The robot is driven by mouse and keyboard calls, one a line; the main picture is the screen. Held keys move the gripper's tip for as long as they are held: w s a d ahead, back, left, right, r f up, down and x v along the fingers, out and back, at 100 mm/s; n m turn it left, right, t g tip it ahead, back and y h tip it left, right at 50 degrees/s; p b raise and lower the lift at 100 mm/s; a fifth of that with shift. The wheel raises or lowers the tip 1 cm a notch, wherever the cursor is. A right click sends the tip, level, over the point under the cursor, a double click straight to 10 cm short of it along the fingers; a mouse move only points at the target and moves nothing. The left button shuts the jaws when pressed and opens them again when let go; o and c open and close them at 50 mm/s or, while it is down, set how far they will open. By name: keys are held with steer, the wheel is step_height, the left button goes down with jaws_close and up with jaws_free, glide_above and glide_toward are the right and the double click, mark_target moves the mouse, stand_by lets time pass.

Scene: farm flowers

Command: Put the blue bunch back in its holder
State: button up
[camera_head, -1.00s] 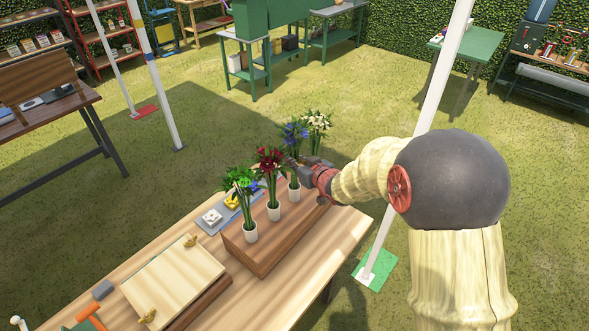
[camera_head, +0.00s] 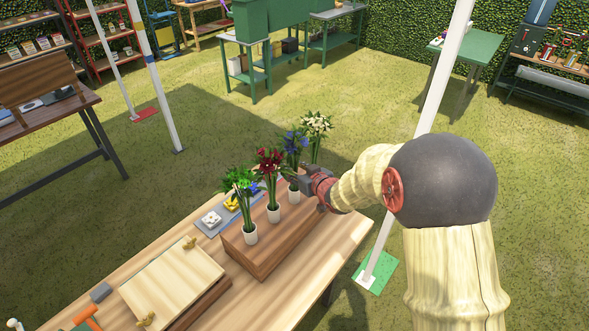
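The blue bunch (camera_head: 295,144) stands roughly upright, its stems over or in a white holder (camera_head: 294,193) on the brown wooden block. My gripper (camera_head: 304,180) is at the stems just above that holder, reaching in from the right. Its fingers are small and partly hidden, so I cannot tell whether they are closed on the stems. The red bunch (camera_head: 271,163) is in the middle white holder (camera_head: 273,214).
The brown block (camera_head: 262,257) rests on the wooden table (camera_head: 347,238). A grey tray with white and yellow pieces (camera_head: 212,219) lies left of it. A pale board (camera_head: 172,284) is nearer. A white pole (camera_head: 432,105) stands behind my arm.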

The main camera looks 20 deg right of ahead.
steer(key=shift+r, duration=0.25)
steer(key=s+d+r+m+g+h+p, duration=0.1)
steer(key=s+d+r+g+h, duration=0.15)
steer(key=s+r, duration=0.65)
steer(key=s+d+r+m+g+h+p, duration=0.1)
steer(key=s+d+r+h, duration=0.4)
steer(key=s, duration=0.8)
steer(key=s+a+r+g+y, duration=0.1)
steer(key=s+a+g+y, duration=0.1)
steer(key=s, duration=0.7)
steer(key=s+a+r+g+y, duration=0.1)
steer(key=s+a+g+y, duration=0.1)
steer(key=s+a, duration=0.3)
steer(key=s, duration=0.4)
steer(key=shift+s+a+r+m, duration=0.25)
steer(key=shift+s+r+m, duration=0.05)
steer(key=shift+s, duration=0.1)
steer(key=shift+f, duration=0.1)
step_height(320, 180, down, 4)
steer(key=b, duration=0.3)
steer(key=shift+r, duration=0.2)
